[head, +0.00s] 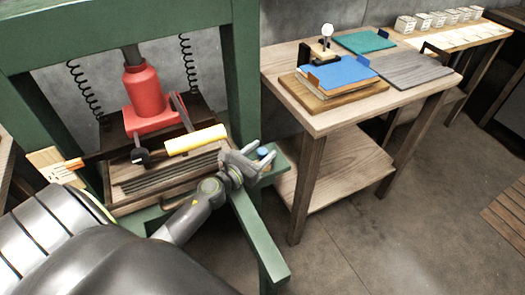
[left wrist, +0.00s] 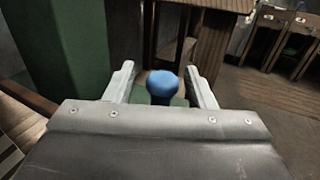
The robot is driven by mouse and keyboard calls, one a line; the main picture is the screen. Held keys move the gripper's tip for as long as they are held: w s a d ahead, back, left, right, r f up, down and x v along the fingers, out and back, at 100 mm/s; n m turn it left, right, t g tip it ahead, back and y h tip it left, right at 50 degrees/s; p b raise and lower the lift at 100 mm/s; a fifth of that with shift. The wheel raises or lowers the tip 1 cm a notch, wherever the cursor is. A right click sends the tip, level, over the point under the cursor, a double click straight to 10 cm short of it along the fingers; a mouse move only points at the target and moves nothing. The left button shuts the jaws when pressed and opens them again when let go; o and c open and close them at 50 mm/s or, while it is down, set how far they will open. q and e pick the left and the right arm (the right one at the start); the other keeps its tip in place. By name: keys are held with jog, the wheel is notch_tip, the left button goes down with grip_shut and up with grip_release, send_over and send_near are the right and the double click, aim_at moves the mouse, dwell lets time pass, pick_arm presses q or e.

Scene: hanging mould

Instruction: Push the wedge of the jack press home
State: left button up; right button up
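The jack press has a green frame (head: 245,70) with a red jack (head: 142,88) standing in its middle. A bar with a yellow grip (head: 195,140) crosses in front of the jack. My left gripper (head: 250,157) is at the right side of the press, by the green side ledge. A blue rounded knob (head: 262,152) sits just beyond it. In the left wrist view the gripper (left wrist: 160,68) is open, and the blue knob (left wrist: 163,83) on a dark stem shows between the fingers, with gaps at both sides. I cannot make out the wedge itself. My right gripper is not in view.
A wooden table (head: 300,112) right of the press bears a blue board (head: 340,72), a green board (head: 365,42) and a grey slab (head: 412,67). A bench with several small white blocks (head: 437,18) stands behind. The floor (head: 390,230) in front is clear.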

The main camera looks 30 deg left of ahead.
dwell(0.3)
